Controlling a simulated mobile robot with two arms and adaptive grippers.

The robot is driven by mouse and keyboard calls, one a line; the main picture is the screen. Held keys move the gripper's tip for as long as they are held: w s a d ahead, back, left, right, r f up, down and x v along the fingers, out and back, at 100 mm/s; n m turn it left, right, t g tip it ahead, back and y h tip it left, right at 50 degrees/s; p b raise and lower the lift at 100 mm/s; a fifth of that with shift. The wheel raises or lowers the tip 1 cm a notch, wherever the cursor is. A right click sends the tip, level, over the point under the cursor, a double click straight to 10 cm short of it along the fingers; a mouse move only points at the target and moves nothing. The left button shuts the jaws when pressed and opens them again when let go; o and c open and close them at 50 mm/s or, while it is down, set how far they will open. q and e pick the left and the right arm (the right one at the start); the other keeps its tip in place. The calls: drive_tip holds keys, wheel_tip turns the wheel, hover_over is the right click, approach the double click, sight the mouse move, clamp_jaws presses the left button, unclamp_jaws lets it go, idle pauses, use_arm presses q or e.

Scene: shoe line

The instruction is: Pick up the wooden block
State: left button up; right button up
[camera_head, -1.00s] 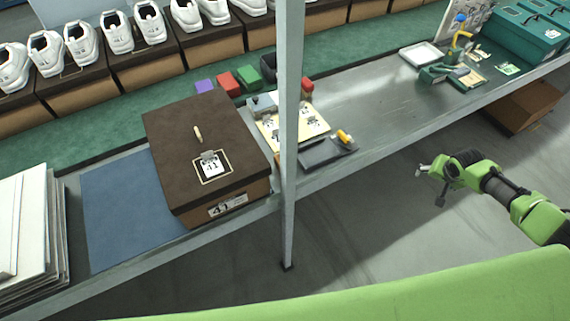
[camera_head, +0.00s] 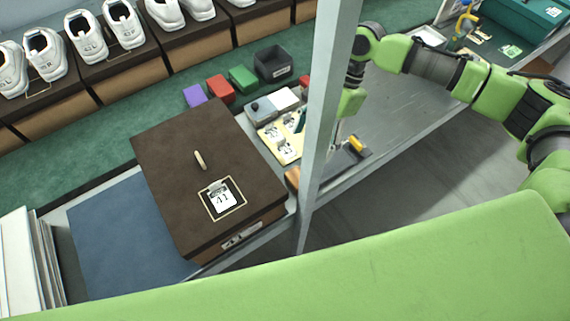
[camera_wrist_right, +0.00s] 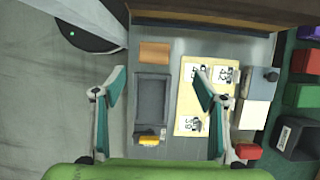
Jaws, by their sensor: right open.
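In the head view the right gripper (camera_head: 339,131) is over the bench, partly hidden by the post. My left gripper is not in view.
The metal post (camera_head: 326,110) stands close to my right gripper. The brown box (camera_head: 205,160) stands left of the block. A yellow board (camera_wrist_right: 190,120) with cards, a white box (camera_wrist_right: 254,113), a black bin (camera_head: 273,64) and coloured blocks lie nearby. The bench to the right is mostly clear.

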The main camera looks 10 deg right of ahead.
hover_over(298, 176)
drive_tip(key=d, duration=0.1)
drive_tip(key=f, duration=0.7)
drive_tip(key=shift+w+p, duration=0.35)
drive_tip(key=shift+f, duration=0.2)
drive_tip(key=shift+s+a+f+p, duration=0.1)
drive_tip(key=shift+s+f+p, duration=0.15)
drive_tip(key=shift+f, duration=0.4)
drive_tip(key=x, duration=0.3)
drive_tip(key=shift+w+f+p, duration=0.1)
drive_tip(key=shift+f+p, duration=0.2)
drive_tip(key=shift+f, duration=0.2)
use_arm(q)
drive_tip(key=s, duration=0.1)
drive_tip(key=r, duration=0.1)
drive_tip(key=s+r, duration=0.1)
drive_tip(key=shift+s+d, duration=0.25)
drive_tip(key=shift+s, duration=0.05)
use_arm(e)
drive_tip(key=c, duration=1.2)
